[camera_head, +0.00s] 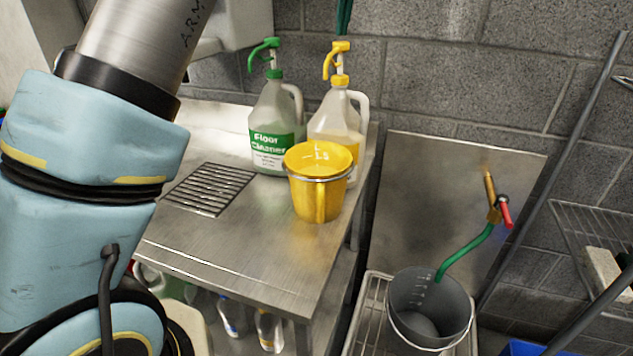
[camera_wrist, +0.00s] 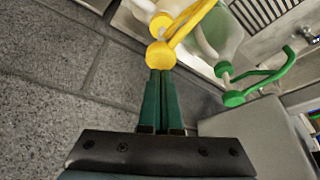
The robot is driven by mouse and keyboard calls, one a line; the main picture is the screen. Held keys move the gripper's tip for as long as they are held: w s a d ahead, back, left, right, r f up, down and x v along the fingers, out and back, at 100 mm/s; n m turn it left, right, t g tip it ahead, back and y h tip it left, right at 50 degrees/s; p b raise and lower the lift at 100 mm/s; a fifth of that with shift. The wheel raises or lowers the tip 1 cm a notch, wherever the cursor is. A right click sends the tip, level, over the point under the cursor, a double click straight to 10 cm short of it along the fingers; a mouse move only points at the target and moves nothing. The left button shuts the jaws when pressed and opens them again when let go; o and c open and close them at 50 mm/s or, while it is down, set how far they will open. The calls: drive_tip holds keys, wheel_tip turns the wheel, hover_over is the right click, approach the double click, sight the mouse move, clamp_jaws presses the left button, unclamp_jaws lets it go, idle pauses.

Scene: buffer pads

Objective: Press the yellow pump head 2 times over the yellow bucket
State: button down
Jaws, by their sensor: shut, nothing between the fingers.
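The yellow pump head (camera_head: 340,47) tops a clear jug (camera_head: 338,118) on the steel counter. Its spout points left and down, above the back of the yellow bucket (camera_head: 319,195). The bucket stands upright in front of the jug and hides part of it. My gripper (camera_head: 342,34) shows as dark green fingers at the top edge, just above the pump head. In the wrist view my gripper's fingers are together and empty, with their tips at the yellow pump head (camera_wrist: 160,55). I cannot tell whether they touch it.
A floor cleaner jug with a green pump (camera_head: 270,120) stands close left of the yellow one. A grate (camera_head: 210,189) lies in the counter (camera_head: 240,250). A grey bucket (camera_head: 430,305) with a green hose stands lower right. A block wall (camera_head: 440,70) is close behind.

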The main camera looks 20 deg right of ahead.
sight(342, 42)
drive_tip(key=shift+f+b, duration=1.45)
drive_tip(key=shift+f, duration=0.8)
drive_tip(key=shift+r+p, duration=2.1)
drive_tip(key=shift+r, duration=0.05)
drive_tip(key=shift+r, duration=0.15)
wheel_tip(342, 42, up, 5)
drive_tip(key=p, duration=0.5)
drive_tip(key=shift+s, duration=0.1)
